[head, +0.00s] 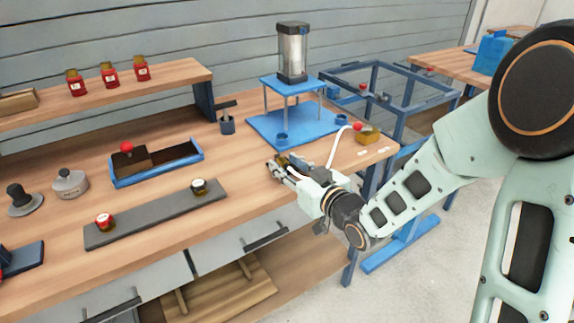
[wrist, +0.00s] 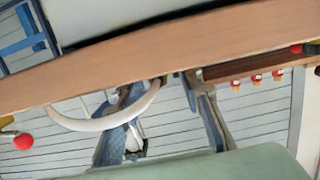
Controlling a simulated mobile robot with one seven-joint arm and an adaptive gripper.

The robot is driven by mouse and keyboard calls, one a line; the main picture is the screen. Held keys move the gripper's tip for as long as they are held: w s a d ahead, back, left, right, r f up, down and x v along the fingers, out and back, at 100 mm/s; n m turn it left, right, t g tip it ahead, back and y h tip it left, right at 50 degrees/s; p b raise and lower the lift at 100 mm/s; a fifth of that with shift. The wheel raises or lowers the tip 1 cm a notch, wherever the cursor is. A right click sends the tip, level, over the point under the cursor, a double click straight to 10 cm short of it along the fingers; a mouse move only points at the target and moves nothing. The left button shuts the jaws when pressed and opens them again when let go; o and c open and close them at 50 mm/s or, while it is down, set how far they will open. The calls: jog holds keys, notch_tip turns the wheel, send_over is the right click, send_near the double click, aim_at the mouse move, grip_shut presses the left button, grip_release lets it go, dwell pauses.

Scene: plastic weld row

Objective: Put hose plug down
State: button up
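My gripper (head: 279,167) is low over the right part of the wooden bench, near its front edge. Its two fingers (wrist: 162,85) stand apart in the wrist view. A white hose (head: 336,146) arcs from beside a red knob (head: 357,126) down behind my gripper. In the wrist view the hose (wrist: 92,124) curves across the left finger. A small brass-coloured piece (wrist: 164,80), perhaps the hose plug, shows between the fingertips at the hose's end. It is too small to tell whether the fingers touch it.
A blue press stand (head: 290,122) is behind my gripper. A yellow block (head: 368,135) is to the right. A grey strip (head: 155,215) with two round parts and a blue tray (head: 158,174) are to the left. Bare wood lies between the strip and my gripper.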

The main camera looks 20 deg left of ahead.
jog(key=shift+r, duration=0.15)
jog(key=p+v, duration=0.1)
jog(key=v, duration=0.5)
jog(key=shift+s+d+r+p, duration=0.1)
jog(key=shift+d+p, duration=0.05)
jog(key=shift+p, duration=0.15)
jog(key=shift+s+r+p, duration=0.15)
jog(key=shift+r+p, duration=0.05)
jog(key=shift+p, duration=0.5)
jog(key=p+v, duration=0.1)
jog(key=p, duration=0.3)
jog(key=p+v, duration=0.2)
jog(key=p, duration=0.2)
jog(key=p+v, duration=0.2)
jog(key=p, duration=0.2)
jog(key=shift+s+d+f+p, duration=0.1)
jog(key=shift+d+f+p, duration=0.1)
jog(key=shift+f+p, duration=0.15)
